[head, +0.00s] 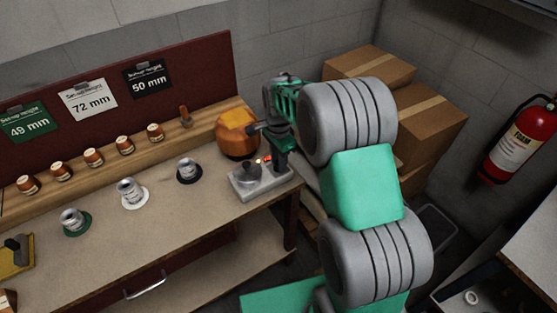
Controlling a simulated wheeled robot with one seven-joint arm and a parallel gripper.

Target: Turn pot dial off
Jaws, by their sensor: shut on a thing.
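The orange pot (236,134) stands at the back right end of the workbench. My gripper (262,131) is close against the pot's right side. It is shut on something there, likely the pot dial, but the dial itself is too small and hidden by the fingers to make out. Which way the dial points cannot be told. A small orange-red glow (263,159) shows beside the cup.
Several small orange-and-white jars (93,157) line the back ledge. Metal pieces on round discs (131,192) stand on the workbench (160,222). Cardboard boxes (425,115) are stacked behind my arm. A red fire extinguisher (520,140) hangs at the right.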

